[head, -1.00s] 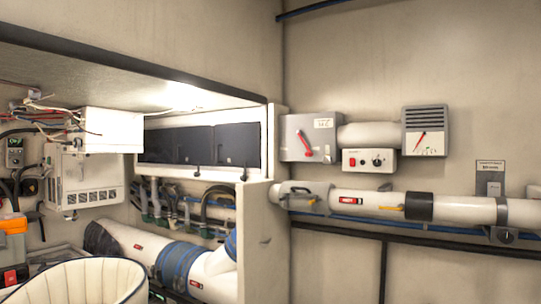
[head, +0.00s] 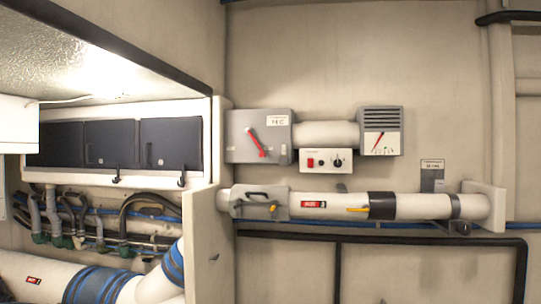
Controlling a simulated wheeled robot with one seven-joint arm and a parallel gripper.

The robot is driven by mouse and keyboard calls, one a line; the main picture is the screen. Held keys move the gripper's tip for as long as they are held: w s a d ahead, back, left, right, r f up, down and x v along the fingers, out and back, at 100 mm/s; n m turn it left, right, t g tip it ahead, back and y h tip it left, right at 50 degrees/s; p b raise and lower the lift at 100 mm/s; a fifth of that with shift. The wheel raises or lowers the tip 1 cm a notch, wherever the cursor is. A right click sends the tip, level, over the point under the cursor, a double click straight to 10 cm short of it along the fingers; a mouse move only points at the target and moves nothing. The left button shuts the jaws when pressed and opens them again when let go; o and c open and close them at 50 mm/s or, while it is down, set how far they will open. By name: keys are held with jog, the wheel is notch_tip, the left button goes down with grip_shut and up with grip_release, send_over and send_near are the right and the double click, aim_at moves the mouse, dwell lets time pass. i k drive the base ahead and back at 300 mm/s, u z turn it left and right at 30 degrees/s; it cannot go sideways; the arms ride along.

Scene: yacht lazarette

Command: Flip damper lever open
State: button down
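A red lever (head: 254,142) lies slanted on the front of a grey box (head: 236,134) on the back wall, its lower end to the right. A second, smaller yellow lever (head: 358,210) lies along the white pipe (head: 337,206) below, beside a black band. A dark handle (head: 256,194) with a small yellow tip sits on the grey collar at the pipe's left end. I cannot tell from the labels which one is the damper lever. My gripper is not in view.
A switch box (head: 326,161) with a red switch and knob hangs beside the grey box. A louvred vent (head: 380,130) with a red pointer is at its right. A cream partition (head: 203,245) and dark lockers (head: 112,144) stand left.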

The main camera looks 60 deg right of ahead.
aim_at(248, 131)
jog(key=z, duration=0.6)
jog(key=i, duration=0.85)
jog(key=z, duration=0.7)
